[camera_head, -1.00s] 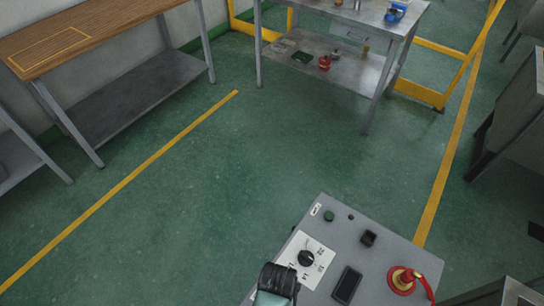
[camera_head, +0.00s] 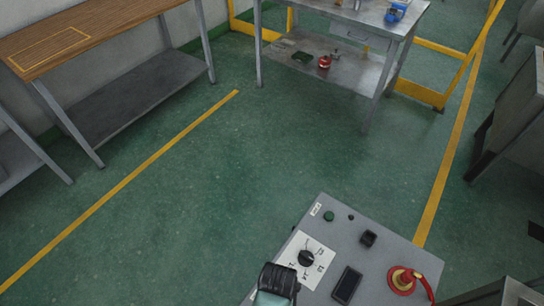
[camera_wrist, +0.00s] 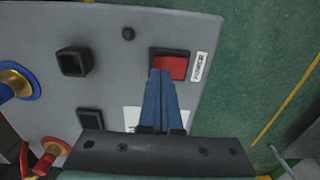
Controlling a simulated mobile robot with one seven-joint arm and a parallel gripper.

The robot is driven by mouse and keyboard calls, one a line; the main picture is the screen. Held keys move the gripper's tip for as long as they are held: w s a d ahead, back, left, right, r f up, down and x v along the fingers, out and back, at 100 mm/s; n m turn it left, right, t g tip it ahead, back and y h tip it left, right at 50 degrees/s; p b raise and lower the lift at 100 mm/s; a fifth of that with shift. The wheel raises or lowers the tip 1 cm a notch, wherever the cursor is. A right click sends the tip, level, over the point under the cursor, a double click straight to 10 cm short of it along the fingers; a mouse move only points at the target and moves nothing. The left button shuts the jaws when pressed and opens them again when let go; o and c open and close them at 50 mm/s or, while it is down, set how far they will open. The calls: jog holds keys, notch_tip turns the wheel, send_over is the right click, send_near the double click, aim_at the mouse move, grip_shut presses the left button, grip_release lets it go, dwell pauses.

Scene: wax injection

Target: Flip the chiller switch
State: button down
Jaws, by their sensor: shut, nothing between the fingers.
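In the wrist view a red rocker switch (camera_wrist: 175,63) in a black frame sits on a grey control panel (camera_wrist: 120,75). A small white label (camera_wrist: 200,66) is right of it, near the panel's right edge. My gripper (camera_wrist: 161,73) is shut and empty, its two blue fingers side by side. Their tips overlap the lower left of the switch in the picture and hide part of it. I cannot tell whether they touch it or which way the rocker is tipped.
A black square part (camera_wrist: 75,62), a small black knob (camera_wrist: 128,33), a blue handle (camera_wrist: 18,85) and a red handle (camera_wrist: 45,160) rise from the panel. The head view shows a similar panel (camera_head: 390,250), a metal table (camera_head: 340,85), a wooden-topped bench (camera_head: 110,20) and clear green floor.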

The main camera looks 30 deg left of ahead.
jog(key=shift+f+b, duration=0.65)
jog(key=shift+f, duration=0.3)
dwell(0.3)
jog(key=shift+r, duration=0.1)
notch_tip(320, 180, up, 7)
jog(key=p, duration=0.7)
jog(key=shift+p, duration=0.35)
